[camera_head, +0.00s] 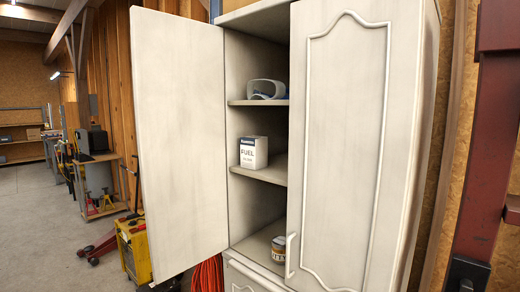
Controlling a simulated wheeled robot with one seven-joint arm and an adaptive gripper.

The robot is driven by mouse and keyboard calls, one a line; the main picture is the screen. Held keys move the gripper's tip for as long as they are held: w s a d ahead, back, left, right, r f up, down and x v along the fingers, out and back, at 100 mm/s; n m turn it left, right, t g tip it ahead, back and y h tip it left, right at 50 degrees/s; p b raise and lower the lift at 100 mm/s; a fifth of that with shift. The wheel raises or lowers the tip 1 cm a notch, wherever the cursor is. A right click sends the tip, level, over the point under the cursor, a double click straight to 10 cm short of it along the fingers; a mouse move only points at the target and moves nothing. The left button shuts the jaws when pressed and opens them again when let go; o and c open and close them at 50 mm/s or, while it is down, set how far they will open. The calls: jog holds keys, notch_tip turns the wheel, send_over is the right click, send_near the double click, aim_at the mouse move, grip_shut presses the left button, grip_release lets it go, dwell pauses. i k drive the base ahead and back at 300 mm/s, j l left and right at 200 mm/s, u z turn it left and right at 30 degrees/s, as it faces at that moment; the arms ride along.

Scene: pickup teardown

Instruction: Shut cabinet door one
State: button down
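A tall off-white cabinet (258,221) stands in the middle of the view. Its left door (180,140) is swung wide open toward me and shows its plain inner face. Its right door (340,150) is shut, with a raised moulding and a pale handle (291,255) at its lower left edge. I cannot tell which of the two is door one. The open door's handle does not show. My gripper is not in view.
Shelves inside hold goggles (267,89), a fuel box (254,152) and a small can (279,248). A yellow machine (134,248) and a red hose (208,275) are by the open door's lower part. A dark red post (482,150) stands at right. Floor at far left is clear.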

aim_at(178, 62)
jog(key=i+j+z, duration=0.1)
jog(key=j+z, duration=0.25)
jog(key=j, duration=0.25)
jog(key=j+z, duration=0.3)
jog(key=j, duration=0.35)
jog(key=j+z, duration=0.35)
jog(key=j, duration=1)
jog(key=k+j+z, duration=0.1)
jog(key=j, duration=0.65)
jog(key=k+j, duration=0.1)
jog(key=j, duration=0.6)
jog(key=j+z, duration=0.1)
jog(key=j, duration=0.6)
jog(key=k+j, duration=0.15)
jog(key=j, duration=0.55)
jog(key=i+j, duration=0.15)
jog(key=i+z, duration=0.05)
